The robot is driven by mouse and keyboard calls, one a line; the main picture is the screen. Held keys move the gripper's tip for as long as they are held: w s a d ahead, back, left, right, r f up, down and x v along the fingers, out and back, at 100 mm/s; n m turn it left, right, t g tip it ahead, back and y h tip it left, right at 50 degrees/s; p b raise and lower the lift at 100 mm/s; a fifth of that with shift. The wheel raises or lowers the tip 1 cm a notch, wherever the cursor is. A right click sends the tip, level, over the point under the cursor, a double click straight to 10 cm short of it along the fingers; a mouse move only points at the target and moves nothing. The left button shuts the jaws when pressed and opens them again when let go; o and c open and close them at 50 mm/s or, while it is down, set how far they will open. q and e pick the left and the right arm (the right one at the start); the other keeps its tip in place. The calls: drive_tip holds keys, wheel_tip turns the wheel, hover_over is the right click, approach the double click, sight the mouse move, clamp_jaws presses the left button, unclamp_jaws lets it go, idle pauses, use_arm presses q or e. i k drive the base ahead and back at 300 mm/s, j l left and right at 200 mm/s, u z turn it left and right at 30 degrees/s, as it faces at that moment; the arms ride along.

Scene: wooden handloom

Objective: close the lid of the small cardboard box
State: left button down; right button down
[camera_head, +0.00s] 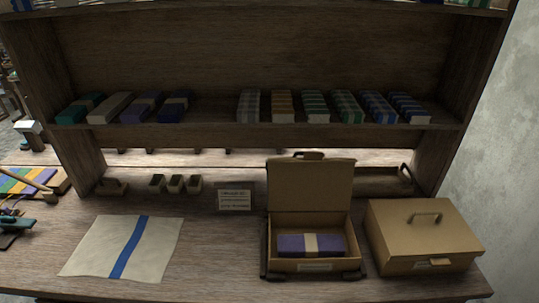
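The small cardboard box (341,265) stands on the wooden table, right of the middle, in the head view. Its lid (311,184) is up, standing nearly upright at the back edge, with a dark handle (309,155) at its top. Inside lies a purple folded bundle (326,245) with a pale band around it. The box has a pale label on its front and dark pieces at its lower corners. Neither of my grippers shows in this view.
A closed cardboard box (402,213) with a handle stands close on the right. A pale cloth with a blue stripe (162,246) lies at left. A small sign (234,199) stands behind. A shelf (220,122) with folded textiles overhangs the back. The table between cloth and box is clear.

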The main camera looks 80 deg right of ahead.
sight(312, 183)
drive_tip(key=z, duration=3.15)
